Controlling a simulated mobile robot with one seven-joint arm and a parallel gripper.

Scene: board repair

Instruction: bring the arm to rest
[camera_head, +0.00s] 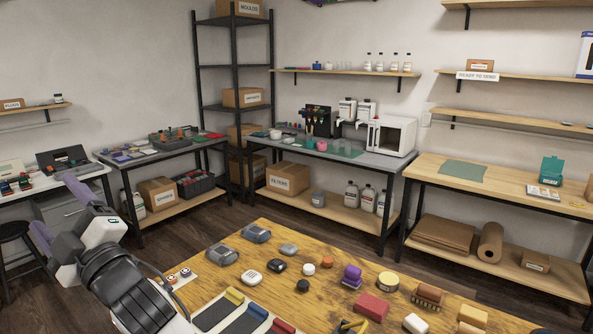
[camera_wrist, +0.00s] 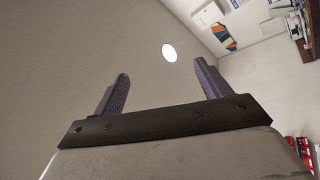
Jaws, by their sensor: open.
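My arm is raised at the left of the head view, over the gap beside the wooden table. My gripper (camera_head: 56,206) points up and to the left, with its two purple-grey fingers apart. In the wrist view my gripper (camera_wrist: 162,70) shows both fingers spread with nothing between them. The gripper touches nothing that I can see.
The wooden table (camera_head: 215,285) in front holds several small items, among them a red block (camera_head: 371,306) and black trays (camera_head: 215,313). A stool (camera_head: 17,232) and a side bench (camera_head: 95,178) stand near my arm at left. Dark floor (camera_head: 190,227) is clear between the tables.

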